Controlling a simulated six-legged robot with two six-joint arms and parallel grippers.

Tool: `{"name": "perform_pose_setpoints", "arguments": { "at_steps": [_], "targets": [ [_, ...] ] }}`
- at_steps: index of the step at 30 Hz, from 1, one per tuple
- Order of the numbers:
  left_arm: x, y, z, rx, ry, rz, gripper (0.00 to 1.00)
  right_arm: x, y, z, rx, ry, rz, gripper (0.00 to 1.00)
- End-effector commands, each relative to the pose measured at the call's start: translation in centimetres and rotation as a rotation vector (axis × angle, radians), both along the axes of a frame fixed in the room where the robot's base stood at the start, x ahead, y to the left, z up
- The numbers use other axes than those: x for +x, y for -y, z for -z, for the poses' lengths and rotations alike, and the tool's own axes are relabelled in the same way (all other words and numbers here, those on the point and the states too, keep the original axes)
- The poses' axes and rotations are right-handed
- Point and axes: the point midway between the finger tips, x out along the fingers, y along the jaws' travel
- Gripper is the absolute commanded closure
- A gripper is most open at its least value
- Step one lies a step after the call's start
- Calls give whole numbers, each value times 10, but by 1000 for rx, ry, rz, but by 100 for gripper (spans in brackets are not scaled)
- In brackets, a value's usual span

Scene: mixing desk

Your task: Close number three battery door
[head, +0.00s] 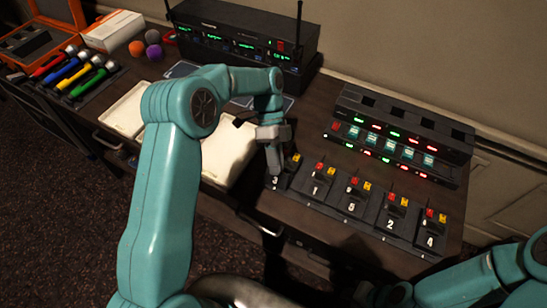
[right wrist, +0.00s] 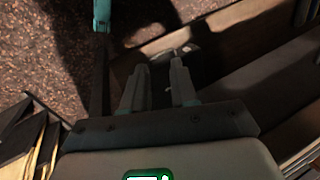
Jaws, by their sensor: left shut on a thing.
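The number three pack (head: 287,176) is a small dark unit with a yellow button, at the left end of a row of packs on the desk. My left gripper (head: 273,172) points down onto it from above, its fingers closed at the pack's left side. The fingers cover much of this pack, and its battery door cannot be made out. My right gripper (right wrist: 158,66) is open and empty in the right wrist view, its two fingers apart over the floor and the desk's front side.
Packs numbered 1 (head: 317,188), 5, 2 and 4 (head: 430,238) stand in the row to the right. A charger rack (head: 400,135) with lit displays is behind them. A black receiver (head: 240,40) with antennas stands at the back. White trays (head: 125,108) and coloured microphones lie left.

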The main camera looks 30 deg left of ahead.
Motion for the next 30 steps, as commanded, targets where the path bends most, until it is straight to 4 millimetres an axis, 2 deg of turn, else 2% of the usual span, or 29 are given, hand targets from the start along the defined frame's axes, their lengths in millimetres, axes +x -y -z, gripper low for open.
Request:
{"name": "perform_pose_setpoints", "arguments": {
  "at_steps": [9,23,24,25,30],
  "targets": [
    [7,0,2,2,-97,0,100,0,0,-9,0,0,0,72],
    [7,0,3,3,-108,0,100,0,0,-10,0,0,0,72],
    [7,0,3,3,-108,0,73,0,0,-10,0,0,0,72],
    [7,0,3,3,-108,0,64,0,0,-10,0,0,0,72],
    [7,0,3,3,-107,0,63,0,0,-10,0,0,0,72]
  ]
}}
